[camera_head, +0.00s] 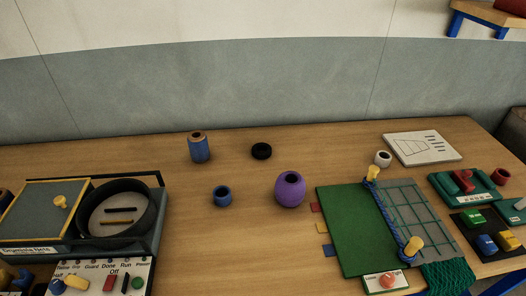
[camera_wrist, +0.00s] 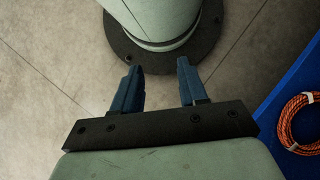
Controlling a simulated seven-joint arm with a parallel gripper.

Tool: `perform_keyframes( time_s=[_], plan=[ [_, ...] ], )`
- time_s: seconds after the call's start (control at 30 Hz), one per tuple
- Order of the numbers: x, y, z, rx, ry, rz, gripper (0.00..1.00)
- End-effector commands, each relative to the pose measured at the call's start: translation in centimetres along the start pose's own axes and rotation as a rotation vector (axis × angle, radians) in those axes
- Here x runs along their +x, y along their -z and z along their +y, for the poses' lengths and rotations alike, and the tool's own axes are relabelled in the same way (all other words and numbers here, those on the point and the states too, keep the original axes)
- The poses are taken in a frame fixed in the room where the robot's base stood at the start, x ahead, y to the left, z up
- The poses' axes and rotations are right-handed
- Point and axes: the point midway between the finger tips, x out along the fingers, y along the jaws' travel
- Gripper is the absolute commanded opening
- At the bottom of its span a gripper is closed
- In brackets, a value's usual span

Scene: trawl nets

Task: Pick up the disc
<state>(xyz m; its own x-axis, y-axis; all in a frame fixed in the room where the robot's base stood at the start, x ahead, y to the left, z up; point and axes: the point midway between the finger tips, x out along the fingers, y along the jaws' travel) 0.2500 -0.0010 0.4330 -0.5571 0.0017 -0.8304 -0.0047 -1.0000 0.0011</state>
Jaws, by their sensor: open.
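A small black disc (camera_head: 261,151) lies flat on the wooden table (camera_head: 240,250), toward the back and near the middle in the head view. It is dark, round and low, with no other thing touching it. My gripper (camera_wrist: 158,68) shows only in the wrist view. Its two blue fingers are apart with nothing between them. It points down at the grey floor, beside my own base. The disc is not in the wrist view, and the gripper is not in the head view, so their distance cannot be told.
A blue spool (camera_head: 199,149) stands left of the disc. A small blue ring (camera_head: 222,196) and a purple float (camera_head: 290,190) are nearer. A green net board (camera_head: 340,215) is right. A round black tray (camera_head: 152,222) is left. Orange rope (camera_wrist: 300,125) lies on blue.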

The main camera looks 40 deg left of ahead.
Motion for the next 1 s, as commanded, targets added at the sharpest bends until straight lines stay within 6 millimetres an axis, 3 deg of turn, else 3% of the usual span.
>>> perform_keyframes(
  time_s=[0.37, 0.9, 1.0],
  plan=[
    [0.0, 0.0, 0.0, 0.0, 0.0, 0.0, 0.43],
    [0.0, 0.0, 0.0, 0.0, 0.0, 0.0, 0.95],
    [0.0, 0.0, 0.0, 0.0, 0.0, 0.0, 1.0]
  ],
)
